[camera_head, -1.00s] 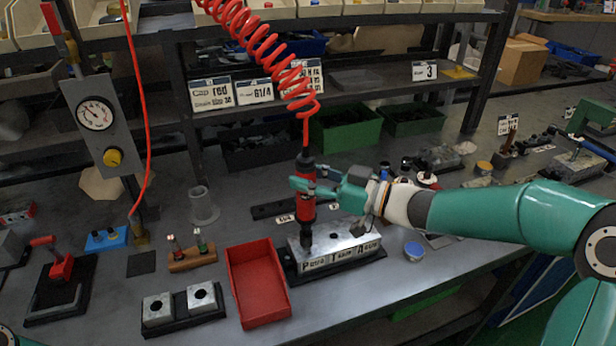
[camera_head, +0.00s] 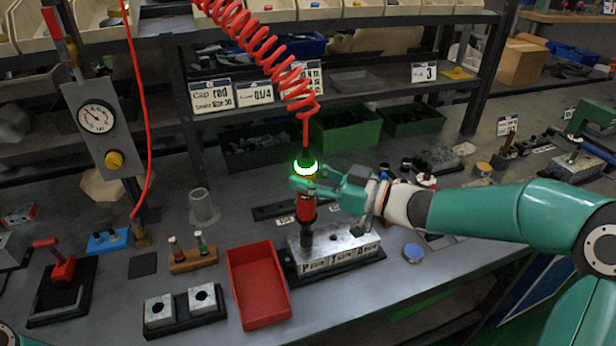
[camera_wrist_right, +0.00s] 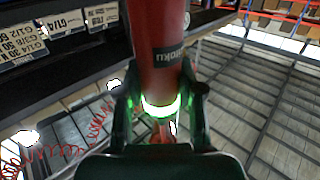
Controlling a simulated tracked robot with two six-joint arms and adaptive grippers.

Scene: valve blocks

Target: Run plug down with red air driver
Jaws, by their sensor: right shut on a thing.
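The red air driver (camera_head: 306,207) stands upright, hanging from a red coiled hose. My right gripper (camera_head: 308,187) is shut around its upper body. A ring at the top of the driver glows bright green. The driver's dark lower end meets the left part of the top of the grey metal valve block (camera_head: 345,254). The plug is hidden beneath the driver's tip, so its depth cannot be told. In the right wrist view the red driver body (camera_wrist_right: 155,45) stands between the fingers, with the glowing ring near them. My left gripper is out of view.
A red tray (camera_head: 258,285) lies left of the block, with two small metal blocks (camera_head: 181,307) farther left. A clear cup (camera_head: 203,207) and a wooden holder (camera_head: 193,259) stand behind them. A gauge panel (camera_head: 98,125) rises at left. Green bins (camera_head: 345,130) sit behind the driver.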

